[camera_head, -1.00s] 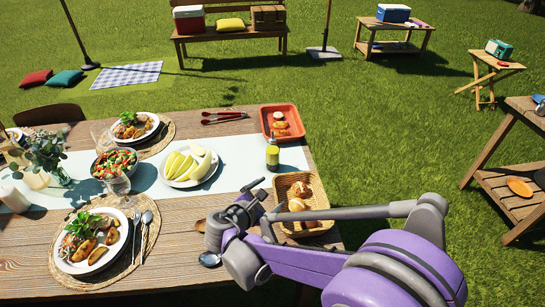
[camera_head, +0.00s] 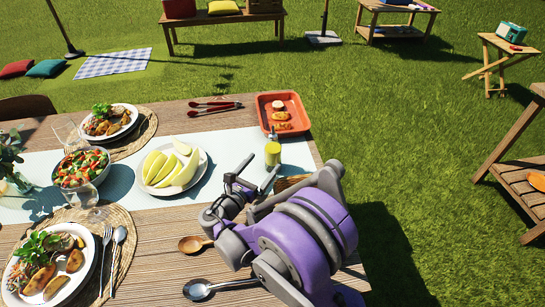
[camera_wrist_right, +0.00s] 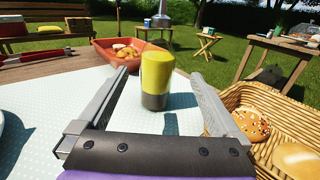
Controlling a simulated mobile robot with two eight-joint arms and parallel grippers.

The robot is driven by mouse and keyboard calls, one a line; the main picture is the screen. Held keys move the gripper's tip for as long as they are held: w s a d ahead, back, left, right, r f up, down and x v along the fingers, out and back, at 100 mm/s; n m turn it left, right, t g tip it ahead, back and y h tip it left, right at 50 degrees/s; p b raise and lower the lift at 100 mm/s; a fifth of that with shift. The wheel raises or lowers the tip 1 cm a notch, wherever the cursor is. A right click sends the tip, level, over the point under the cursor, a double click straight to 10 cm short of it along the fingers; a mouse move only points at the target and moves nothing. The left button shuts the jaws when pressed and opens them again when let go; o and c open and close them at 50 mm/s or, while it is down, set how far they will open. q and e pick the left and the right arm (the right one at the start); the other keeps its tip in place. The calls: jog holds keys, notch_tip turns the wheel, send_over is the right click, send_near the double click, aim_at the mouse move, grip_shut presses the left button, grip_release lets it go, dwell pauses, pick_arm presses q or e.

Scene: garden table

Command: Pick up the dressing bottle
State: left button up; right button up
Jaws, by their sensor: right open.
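The dressing bottle (camera_head: 272,152) stands upright on the light table runner, right of the melon plate. It has a yellow-green body and a dark top in the head view. In the right wrist view the bottle (camera_wrist_right: 157,80) shows yellow above and grey below, ahead of and between the two fingers. My right gripper (camera_head: 258,178) is open and empty, just in front of the bottle; its fingers also show in the right wrist view (camera_wrist_right: 158,100). I cannot tell whether the fingertips reach past its near side. My left gripper is not in view.
A bread basket (camera_wrist_right: 255,108) sits close beside the right finger. An orange tray (camera_head: 282,113) lies behind the bottle. The melon plate (camera_head: 202,171) is to the left. A wooden spoon (camera_head: 192,244) and a metal spoon (camera_head: 200,289) lie near my right arm.

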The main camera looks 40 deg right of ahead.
aim_at(269, 156)
jog(key=x, duration=0.7)
jog(key=shift+w+d+f, duration=0.2)
jog(key=shift+w+d, duration=0.05)
jog(key=shift+c, duration=0.3)
